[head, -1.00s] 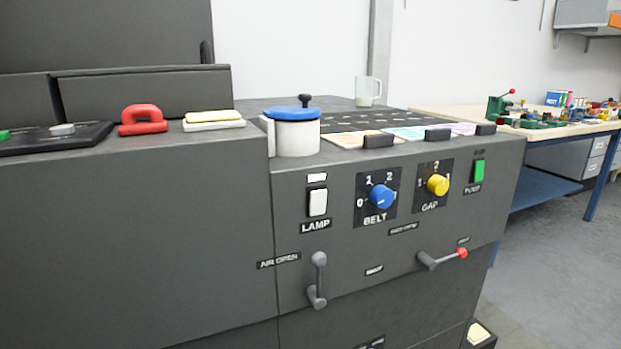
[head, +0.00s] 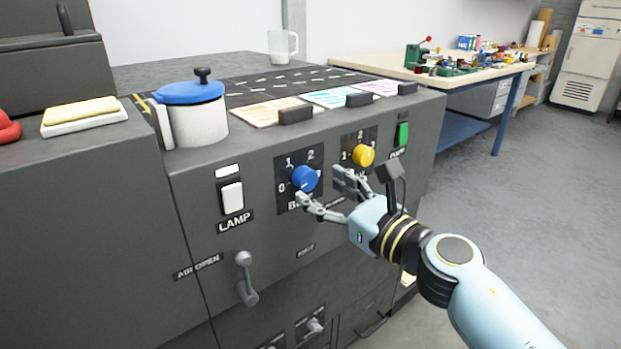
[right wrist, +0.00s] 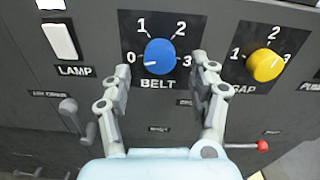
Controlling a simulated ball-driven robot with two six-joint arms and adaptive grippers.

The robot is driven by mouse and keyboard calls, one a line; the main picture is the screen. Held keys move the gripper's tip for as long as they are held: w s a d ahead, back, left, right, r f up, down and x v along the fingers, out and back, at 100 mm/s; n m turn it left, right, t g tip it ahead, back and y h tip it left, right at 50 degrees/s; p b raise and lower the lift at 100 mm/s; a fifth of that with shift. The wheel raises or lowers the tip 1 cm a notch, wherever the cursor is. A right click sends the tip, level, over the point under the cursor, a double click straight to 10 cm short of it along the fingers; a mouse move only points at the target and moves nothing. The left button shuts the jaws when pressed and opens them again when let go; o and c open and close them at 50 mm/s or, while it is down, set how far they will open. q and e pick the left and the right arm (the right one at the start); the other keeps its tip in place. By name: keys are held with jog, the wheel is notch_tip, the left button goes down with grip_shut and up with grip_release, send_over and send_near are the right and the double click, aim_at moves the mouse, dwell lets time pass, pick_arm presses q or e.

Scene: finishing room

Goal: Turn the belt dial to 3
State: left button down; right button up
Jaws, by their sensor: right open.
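The belt dial is a blue round knob (head: 305,178) on a black plate on the front of the dark grey machine. In the right wrist view the blue knob (right wrist: 160,56) has the marks 0, 1, 2 and 3 around it. Its small white line appears to point left, toward 0. My right gripper (head: 321,185) is open just in front of the dial. In the right wrist view its fingers (right wrist: 155,74) stand to the left and right of the knob, apart from it. The "BELT" label is partly hidden in the head view. My left gripper is not in view.
A yellow gap dial (head: 363,155) sits close to the right of my fingers. A white lamp switch (head: 232,196) is on the left, with a grey air lever (head: 245,278) below it. A blue-lidded pot (head: 195,117) stands on the machine top near the edge.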

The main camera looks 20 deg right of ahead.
aim_at(309, 182)
jog(key=shift+x, duration=1.75)
jog(key=c, duration=1.2)
